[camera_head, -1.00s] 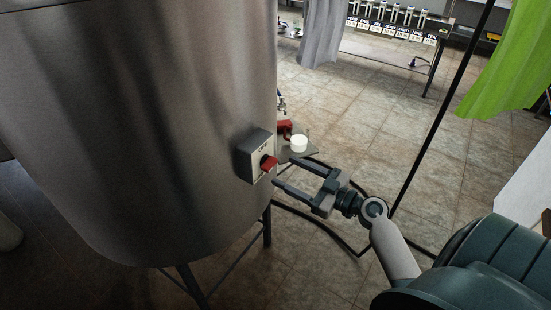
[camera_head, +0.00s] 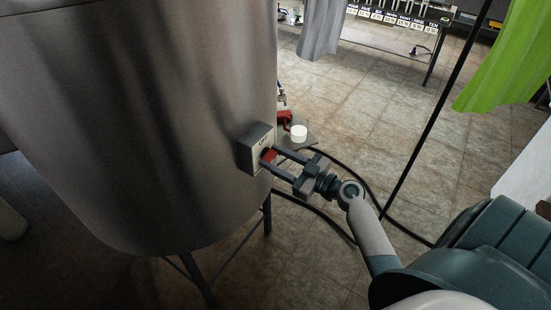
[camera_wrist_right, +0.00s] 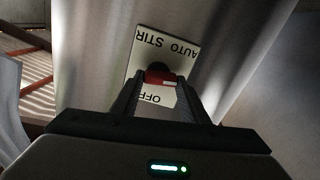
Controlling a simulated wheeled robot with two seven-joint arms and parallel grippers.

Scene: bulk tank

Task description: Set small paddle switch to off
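The small red paddle switch (camera_head: 269,155) sits on the front of a grey box (camera_head: 252,150) on the steel tank's side. In the right wrist view the red paddle (camera_wrist_right: 160,78) is between my right gripper's fingertips (camera_wrist_right: 158,84). The plate (camera_wrist_right: 168,46) reads AUTO STIR and OFF, upside down in that view. OFF is on the side nearer the gripper there. My right gripper (camera_head: 270,162) reaches the box from the right, its fingers drawn in on either side of the paddle, seemingly touching it. The paddle's tilt is hard to tell. My left gripper is not in view.
The large steel tank (camera_head: 140,110) fills the left, on dark legs. Behind the box are a white cylinder (camera_head: 298,132) and a red part (camera_head: 285,119). Dark hoses lie on the tiled floor. A dark pole (camera_head: 436,115) stands at right.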

